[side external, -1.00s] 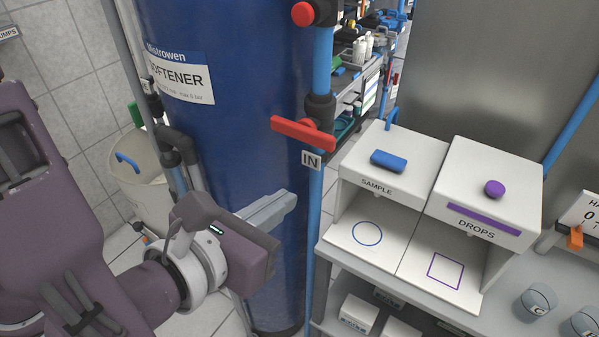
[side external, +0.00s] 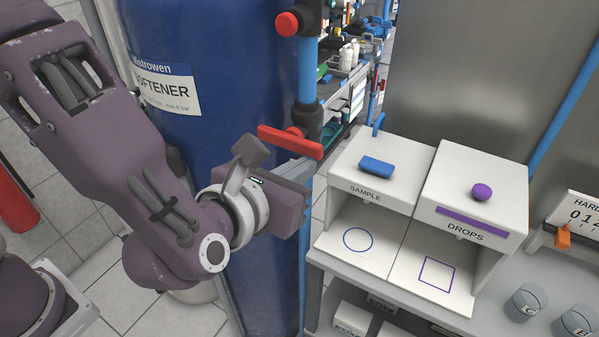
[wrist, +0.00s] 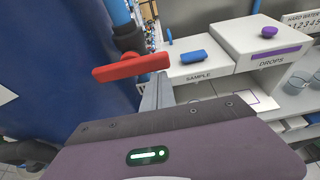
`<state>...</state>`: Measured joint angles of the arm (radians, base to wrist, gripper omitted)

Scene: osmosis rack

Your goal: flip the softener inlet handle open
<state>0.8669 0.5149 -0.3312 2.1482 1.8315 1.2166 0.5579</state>
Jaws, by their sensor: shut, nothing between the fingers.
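The red inlet handle (side external: 290,141) sits on a dark valve body on the blue vertical pipe (side external: 306,60), crosswise to the pipe. In the wrist view the handle (wrist: 130,67) spans the space ahead of the fingers. My gripper (side external: 302,168) is shut and empty, just below the handle's right part. In the wrist view the shut fingertips (wrist: 160,78) come up under the handle's right end; I cannot tell whether they touch it. The blue softener tank (side external: 205,90) stands behind. The IN label is hidden by my gripper.
Another red valve knob (side external: 287,24) is higher on the pipe. To the right, the SAMPLE box (side external: 352,188) and DROPS box (side external: 425,212) stand on a grey bench. A red cylinder (side external: 14,200) stands at the left edge.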

